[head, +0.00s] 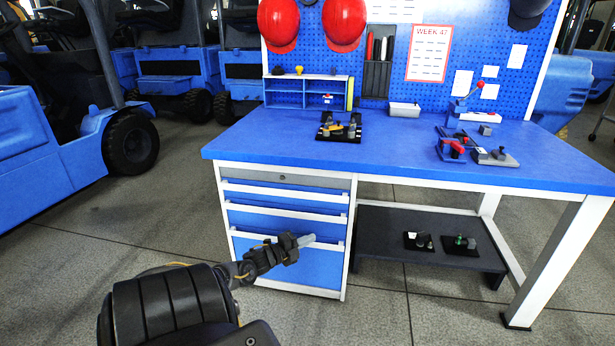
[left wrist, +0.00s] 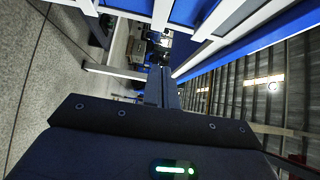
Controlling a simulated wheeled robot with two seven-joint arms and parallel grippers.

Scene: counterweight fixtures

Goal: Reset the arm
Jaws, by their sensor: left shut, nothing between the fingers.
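My left arm comes in from the bottom left of the head view, and its gripper (head: 307,240) is shut and empty. It is in front of the drawer cabinet (head: 280,265), below the table top and apart from the fixtures. In the left wrist view the shut fingers (left wrist: 162,88) point away from the camera, with the workbench's white frame and blue panels beyond. A black-based fixture (head: 340,130) stands on the blue workbench (head: 385,160). Fixtures with red handles (head: 452,147) stand at the bench's right. My right gripper is not in view.
Two small black-based fixtures (head: 460,244) sit on the dark lower shelf (head: 385,235). Red helmets (head: 344,22) hang on the blue pegboard. Blue forklifts (head: 60,140) stand at the left. Grey floor is open in front of the bench.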

